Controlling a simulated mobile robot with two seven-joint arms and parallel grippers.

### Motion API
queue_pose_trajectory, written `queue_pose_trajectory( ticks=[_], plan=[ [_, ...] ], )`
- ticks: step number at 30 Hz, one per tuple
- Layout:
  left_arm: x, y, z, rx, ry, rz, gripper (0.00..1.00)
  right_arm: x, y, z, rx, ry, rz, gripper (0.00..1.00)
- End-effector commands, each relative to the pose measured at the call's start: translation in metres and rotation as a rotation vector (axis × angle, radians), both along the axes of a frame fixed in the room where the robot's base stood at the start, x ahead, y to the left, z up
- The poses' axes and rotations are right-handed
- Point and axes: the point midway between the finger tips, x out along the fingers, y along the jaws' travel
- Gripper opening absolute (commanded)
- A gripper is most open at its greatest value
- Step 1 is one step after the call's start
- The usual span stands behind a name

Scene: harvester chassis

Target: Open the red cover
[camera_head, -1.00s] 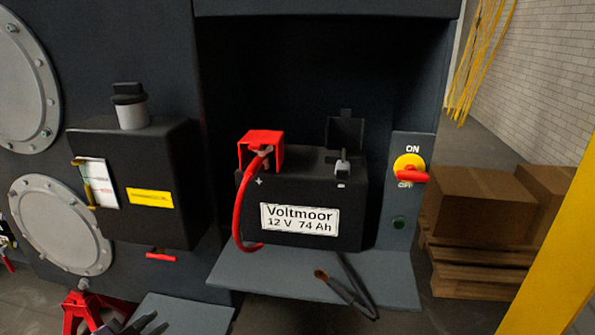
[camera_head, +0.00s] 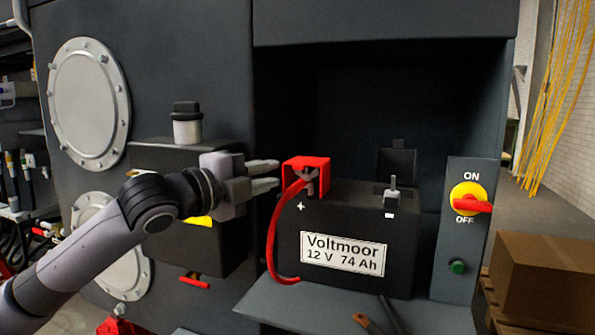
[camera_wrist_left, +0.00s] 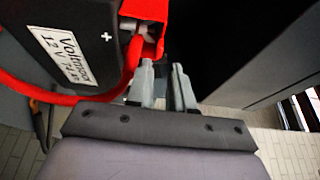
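The red cover (camera_head: 306,162) sits over the plus terminal on the left of the black battery (camera_head: 345,210). Its front side is open and shows a metal clamp with a thick red cable (camera_head: 274,240). In the left wrist view the red cover (camera_wrist_left: 148,10) is at the top, just beyond the fingertips. My left gripper (camera_head: 270,174) is just left of the cover, its fingers apart and pointing at it. In the left wrist view the gripper (camera_wrist_left: 167,70) has an empty gap between its fingers. My right gripper is not in view.
A black flap (camera_head: 396,166) stands upright behind the minus terminal (camera_head: 391,196). The red and yellow ON/OFF switch (camera_head: 470,200) is right of the battery. A black box (camera_head: 150,160) with a capped neck is behind my left arm. The shelf (camera_head: 290,305) edge lies below.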

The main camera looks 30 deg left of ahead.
Motion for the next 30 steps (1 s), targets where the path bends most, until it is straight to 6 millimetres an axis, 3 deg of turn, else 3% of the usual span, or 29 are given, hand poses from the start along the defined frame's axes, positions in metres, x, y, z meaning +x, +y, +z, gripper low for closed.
queue_pose_trajectory(
  ticks=[15, 28, 29, 30],
  plan=[
    [0.052, -0.009, 0.001, -0.003, -0.001, -0.001, 0.21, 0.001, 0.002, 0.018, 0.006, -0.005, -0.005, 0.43],
    [0.06, -0.011, 0.0, 0.0, 0.001, -0.001, 0.21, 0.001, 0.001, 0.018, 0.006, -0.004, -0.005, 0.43],
    [0.06, -0.011, 0.0, 0.0, 0.001, -0.001, 0.18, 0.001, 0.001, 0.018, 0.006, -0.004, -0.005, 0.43],
    [0.06, -0.011, 0.0, 0.0, 0.001, -0.001, 0.05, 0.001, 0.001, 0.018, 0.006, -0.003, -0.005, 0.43]
  ],
)
